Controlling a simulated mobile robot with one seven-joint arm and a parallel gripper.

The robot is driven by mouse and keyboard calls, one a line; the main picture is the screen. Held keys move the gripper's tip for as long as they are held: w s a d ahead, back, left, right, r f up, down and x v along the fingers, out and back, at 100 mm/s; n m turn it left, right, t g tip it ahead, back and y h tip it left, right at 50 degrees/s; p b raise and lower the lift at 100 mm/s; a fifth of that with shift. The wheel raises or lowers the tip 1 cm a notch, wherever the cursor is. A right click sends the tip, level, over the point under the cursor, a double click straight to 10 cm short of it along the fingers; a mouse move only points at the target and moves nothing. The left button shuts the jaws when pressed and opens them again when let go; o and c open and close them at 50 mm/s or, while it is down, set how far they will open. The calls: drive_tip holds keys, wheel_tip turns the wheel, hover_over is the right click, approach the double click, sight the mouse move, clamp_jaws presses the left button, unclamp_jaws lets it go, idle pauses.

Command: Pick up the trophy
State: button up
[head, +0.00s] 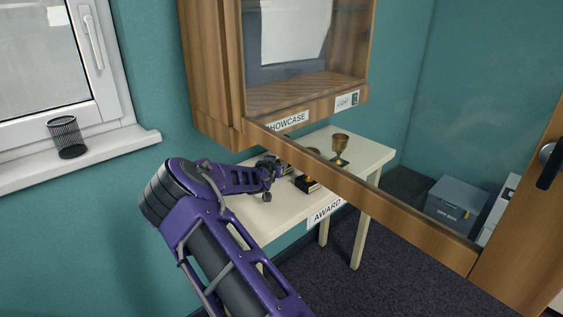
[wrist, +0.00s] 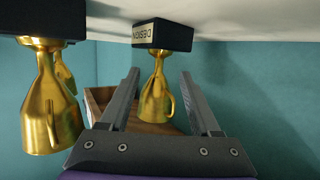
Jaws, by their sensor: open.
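In the wrist view, which is upside down, a gold cup trophy (wrist: 157,90) on a black base labelled DESIGN shows between my gripper's (wrist: 160,76) two fingers. The fingers are open and apart from the cup on both sides; I cannot tell how deep it is between them. Another gold trophy (wrist: 48,105) on a black base is nearer at the left. In the head view, my gripper (head: 271,172) is low over the white award table (head: 260,208). A black trophy base (head: 307,184) shows just right of it, and a goblet-shaped trophy (head: 341,146) stands farther back. The cabinet door hides parts of the trophies.
A wooden showcase cabinet (head: 217,75) hangs above the table. Its open framed door (head: 375,198) crosses in front of the table. A grey box (head: 455,203) stands on the floor at right. A black mesh cup (head: 67,138) sits on the windowsill (head: 110,150).

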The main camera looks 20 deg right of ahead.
drive_tip(key=shift+x, duration=1.85)
drive_tip(key=shift+c, duration=0.3)
clamp_jaws()
drive_tip(key=shift+r, duration=0.1)
